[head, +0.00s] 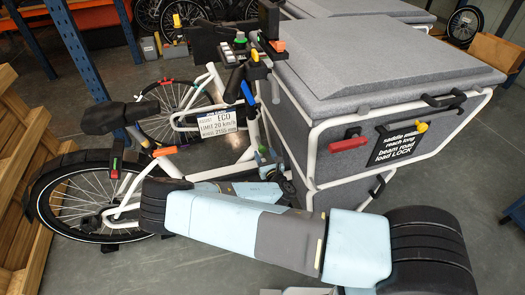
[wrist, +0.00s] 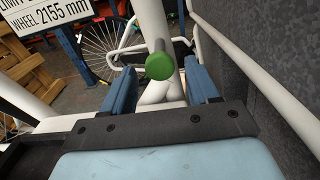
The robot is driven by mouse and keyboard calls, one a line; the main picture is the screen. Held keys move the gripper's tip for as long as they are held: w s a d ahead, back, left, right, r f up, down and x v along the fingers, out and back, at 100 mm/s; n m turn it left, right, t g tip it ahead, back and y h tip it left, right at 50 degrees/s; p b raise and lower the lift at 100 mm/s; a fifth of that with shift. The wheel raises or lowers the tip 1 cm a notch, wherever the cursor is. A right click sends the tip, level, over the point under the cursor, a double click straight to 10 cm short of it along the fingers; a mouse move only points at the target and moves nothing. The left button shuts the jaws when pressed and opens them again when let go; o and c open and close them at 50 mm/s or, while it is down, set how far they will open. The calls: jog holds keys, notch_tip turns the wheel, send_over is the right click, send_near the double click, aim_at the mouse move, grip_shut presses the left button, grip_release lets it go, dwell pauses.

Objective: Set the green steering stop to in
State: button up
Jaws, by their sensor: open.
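The green steering stop (wrist: 160,66) is a round green knob on a short grey stem, which sticks out from the white bike frame in the wrist view. My gripper (wrist: 160,74) is open, with one blue finger left of the knob and one right of it. A gap shows on both sides of the knob; I cannot tell whether the fingertips reach its depth. In the head view my gripper (head: 268,160) is low between the white frame and the grey cargo box. I cannot make out the steering stop there.
The grey cargo box (head: 330,110) with its white rail stands close on the right. A sign plate (head: 217,122) hangs on the bike at the left. Another green knob (head: 240,38) sits up at the handlebar. Wooden crates (head: 35,160) stand at the far left.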

jog(key=v, duration=0.9)
jog(key=shift+s, duration=0.4)
jog(key=shift+d, duration=0.1)
